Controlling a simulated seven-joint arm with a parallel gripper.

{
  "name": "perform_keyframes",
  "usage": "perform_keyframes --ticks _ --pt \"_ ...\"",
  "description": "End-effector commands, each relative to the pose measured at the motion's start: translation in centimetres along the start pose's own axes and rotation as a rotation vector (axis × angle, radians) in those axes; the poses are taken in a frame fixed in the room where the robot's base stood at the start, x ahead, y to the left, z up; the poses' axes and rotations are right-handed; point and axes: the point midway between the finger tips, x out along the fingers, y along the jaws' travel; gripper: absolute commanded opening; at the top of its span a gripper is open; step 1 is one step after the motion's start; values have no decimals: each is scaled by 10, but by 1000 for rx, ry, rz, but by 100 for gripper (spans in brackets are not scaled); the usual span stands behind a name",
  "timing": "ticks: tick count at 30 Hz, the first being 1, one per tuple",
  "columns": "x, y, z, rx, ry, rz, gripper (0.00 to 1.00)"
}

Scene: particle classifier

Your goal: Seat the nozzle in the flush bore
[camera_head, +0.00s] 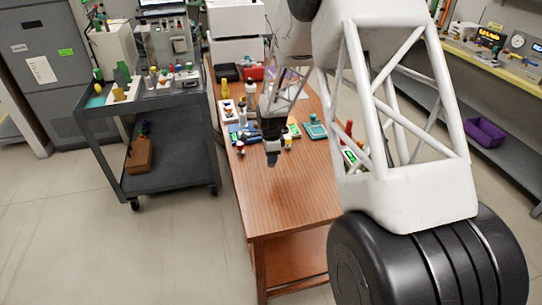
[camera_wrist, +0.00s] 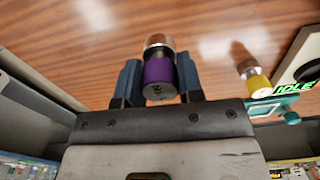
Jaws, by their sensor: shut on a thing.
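My gripper (camera_wrist: 159,70) has its two blue fingers closed on the sides of a purple cylinder (camera_wrist: 158,73) with a shiny metal end; this may be the nozzle. In the head view my gripper (camera_head: 272,150) is over the wooden table, in front of the cluster of small devices. The held piece is too small to make out clearly there. At the right of the wrist view, a pale panel (camera_wrist: 291,62) shows part of a dark round spot, cut off by the frame edge. I cannot tell whether that is the flush bore.
The table's near part (camera_head: 285,205) is bare. A dark cart (camera_head: 150,100) stands left; a shelf with a purple bin (camera_head: 485,132) is right.

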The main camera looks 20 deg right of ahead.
Motion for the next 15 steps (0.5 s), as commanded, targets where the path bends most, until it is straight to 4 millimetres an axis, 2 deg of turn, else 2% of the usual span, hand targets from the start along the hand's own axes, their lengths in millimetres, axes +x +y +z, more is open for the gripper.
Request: perform_keyframes --ticks 10,15 --pt "-1 -2 1 1 0 0 9" --pt "-4 -13 8 9 0 0 9"
